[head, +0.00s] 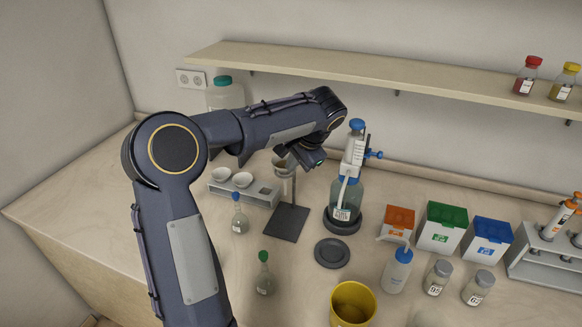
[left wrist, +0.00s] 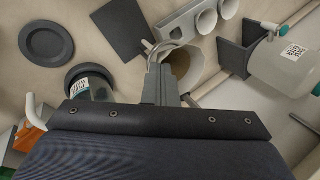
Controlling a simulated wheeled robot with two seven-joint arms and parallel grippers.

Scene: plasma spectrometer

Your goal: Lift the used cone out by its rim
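The used cone (head: 283,162), pale with a brownish inside, sits in the ring of a stand with a dark square base (head: 287,222). In the left wrist view the cone (left wrist: 196,72) opens towards the camera, just beyond and right of the fingers. My left gripper (head: 312,160) is above and right of the cone in the head view. In the left wrist view its grey fingers (left wrist: 162,72) are close together, with the tips near the cone's rim. I cannot tell whether they touch or grip the rim. My right gripper is not in view.
A grey rack (head: 243,195) with white cups stands left of the stand. A bottle with a blue-topped dispenser (head: 346,195) stands close on the right. A dark round dish (head: 332,253) and yellow bin (head: 352,304) are nearer the front. A shelf (head: 400,83) runs above.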

